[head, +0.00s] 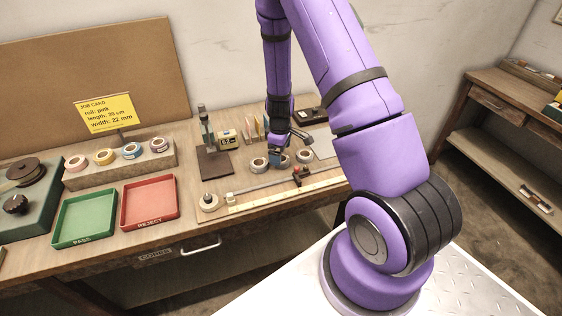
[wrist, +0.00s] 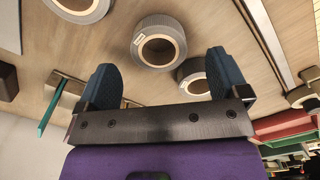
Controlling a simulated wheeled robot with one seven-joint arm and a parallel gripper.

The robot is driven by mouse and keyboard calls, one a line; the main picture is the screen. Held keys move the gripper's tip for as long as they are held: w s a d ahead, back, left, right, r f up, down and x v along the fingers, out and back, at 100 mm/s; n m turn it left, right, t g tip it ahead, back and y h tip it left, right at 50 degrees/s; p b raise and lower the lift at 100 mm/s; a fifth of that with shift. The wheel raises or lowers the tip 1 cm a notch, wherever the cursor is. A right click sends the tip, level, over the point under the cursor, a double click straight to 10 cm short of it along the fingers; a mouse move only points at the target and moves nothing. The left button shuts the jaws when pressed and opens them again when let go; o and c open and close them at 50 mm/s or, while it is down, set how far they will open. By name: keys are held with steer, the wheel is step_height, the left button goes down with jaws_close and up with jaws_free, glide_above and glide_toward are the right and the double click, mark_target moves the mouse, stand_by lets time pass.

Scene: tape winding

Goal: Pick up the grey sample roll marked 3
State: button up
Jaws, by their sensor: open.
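Several grey sample rolls stand in a row on the bench in the head view: a left one (head: 258,163), a middle one partly hidden by my gripper, and a right one (head: 304,156). In the wrist view, one grey roll (wrist: 158,48) lies ahead of the gap between my fingers. Another roll (wrist: 190,72) is close to the right finger, and a third (wrist: 80,8) is cut off at the top edge. Small white labels show on two rolls, but I cannot read their numbers, so I cannot tell which is 3. My gripper (wrist: 160,75) is open and empty, above the rolls.
A ruler strip (head: 285,192) and a metal rail lie in front of the rolls. A dark-based stand (head: 214,162) is to the left. The red tray (head: 149,202), green tray (head: 85,217) and a block of coloured rolls (head: 120,165) are further left.

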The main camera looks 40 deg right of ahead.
steer(key=shift+f, duration=1.55)
steer(key=c, duration=1.1)
steer(key=shift+o, duration=0.2)
steer(key=shift+r, duration=0.1)
